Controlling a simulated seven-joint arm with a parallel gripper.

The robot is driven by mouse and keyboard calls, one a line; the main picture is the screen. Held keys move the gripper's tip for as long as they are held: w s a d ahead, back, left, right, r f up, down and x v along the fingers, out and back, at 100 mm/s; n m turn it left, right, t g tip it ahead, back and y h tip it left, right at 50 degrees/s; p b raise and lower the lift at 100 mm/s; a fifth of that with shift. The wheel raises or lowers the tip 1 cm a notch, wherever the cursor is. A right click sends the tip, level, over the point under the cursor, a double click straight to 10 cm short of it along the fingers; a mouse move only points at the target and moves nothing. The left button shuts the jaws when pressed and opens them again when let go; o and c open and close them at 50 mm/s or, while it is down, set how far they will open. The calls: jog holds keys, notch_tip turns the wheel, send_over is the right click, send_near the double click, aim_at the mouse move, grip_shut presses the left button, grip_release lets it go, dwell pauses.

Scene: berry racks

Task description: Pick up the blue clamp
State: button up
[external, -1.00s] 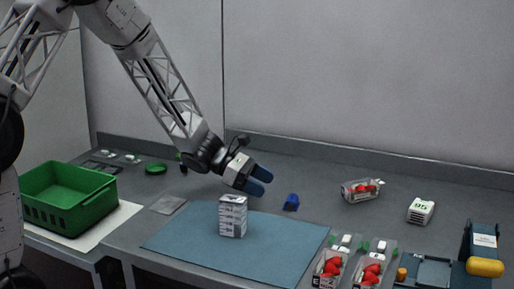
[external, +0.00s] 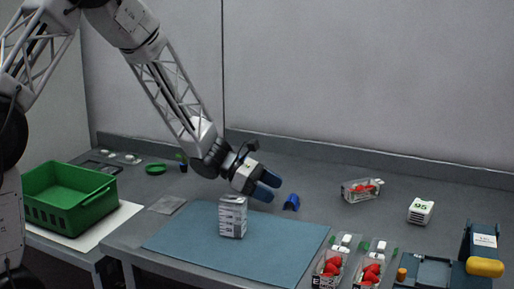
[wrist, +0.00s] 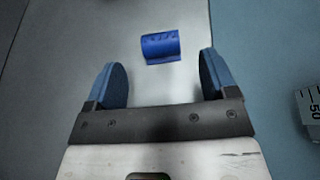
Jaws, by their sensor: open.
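The blue clamp (external: 292,202) lies on the grey table behind the blue mat, just right of my gripper. In the wrist view the clamp (wrist: 160,46) shows as a short blue piece beyond the fingertips, between their lines and a little apart from them. My gripper (external: 270,186) is open and empty, with its blue fingers pointing toward the clamp. In the wrist view the gripper (wrist: 163,80) has its two fingers spread wide.
A clear punnet with red berries (external: 361,190) and a white block marked 95 (external: 420,211) lie to the right. A green crate (external: 68,205) stands at left. Table around the clamp is clear.

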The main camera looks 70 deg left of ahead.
aim_at(289, 196)
jog(key=shift+x, duration=2.6)
jog(key=shift+r, duration=0.1)
jog(key=shift+c, duration=0.3)
jog(key=c, duration=0.9)
jog(key=shift+r, duration=0.15)
jog(key=shift+c, duration=0.2)
notch_tip(289, 196, up, 10)
